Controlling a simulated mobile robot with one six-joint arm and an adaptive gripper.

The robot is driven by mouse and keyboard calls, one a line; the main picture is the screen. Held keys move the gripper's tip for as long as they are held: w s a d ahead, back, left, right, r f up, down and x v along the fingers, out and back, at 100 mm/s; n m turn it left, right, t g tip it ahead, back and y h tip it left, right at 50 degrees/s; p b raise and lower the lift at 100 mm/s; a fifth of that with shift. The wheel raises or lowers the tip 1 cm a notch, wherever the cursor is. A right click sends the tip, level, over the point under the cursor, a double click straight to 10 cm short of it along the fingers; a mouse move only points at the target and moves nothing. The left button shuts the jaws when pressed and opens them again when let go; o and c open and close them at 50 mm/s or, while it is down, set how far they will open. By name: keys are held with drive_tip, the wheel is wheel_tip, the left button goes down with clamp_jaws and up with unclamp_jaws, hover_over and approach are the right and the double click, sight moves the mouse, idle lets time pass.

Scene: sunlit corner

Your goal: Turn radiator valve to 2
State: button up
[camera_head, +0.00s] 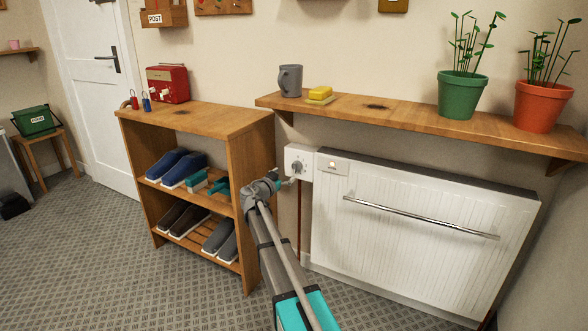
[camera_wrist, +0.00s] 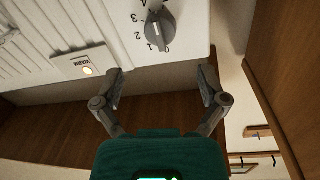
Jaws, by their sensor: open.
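The radiator valve is a grey knob (camera_wrist: 160,28) on a white plate (camera_wrist: 190,25) with printed numbers, which look upside down in the wrist view. The narrow lower end of the knob lies near the 0 and 1; I cannot tell exactly which it marks. In the head view the knob (camera_head: 298,167) sits at the radiator's upper left corner. My gripper (camera_wrist: 161,73) is open and empty, its fingertips spread just below the knob in the wrist view and apart from it. In the head view my gripper (camera_head: 285,183) is close to the valve plate, partly hidden by its own links.
The white radiator (camera_head: 420,230) has a towel rail (camera_head: 420,217) and a lit lamp (camera_head: 332,164). A wooden shelf (camera_head: 420,112) with pots, a mug and a sponge overhangs it. A shoe rack (camera_head: 250,190) stands close on the left. Floor in front is clear.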

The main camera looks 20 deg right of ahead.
sight(294, 168)
drive_tip(key=x, duration=0.7)
drive_tip(key=shift+w+d, duration=0.1)
drive_tip(key=shift+w, duration=0.05)
drive_tip(key=c, duration=1.2)
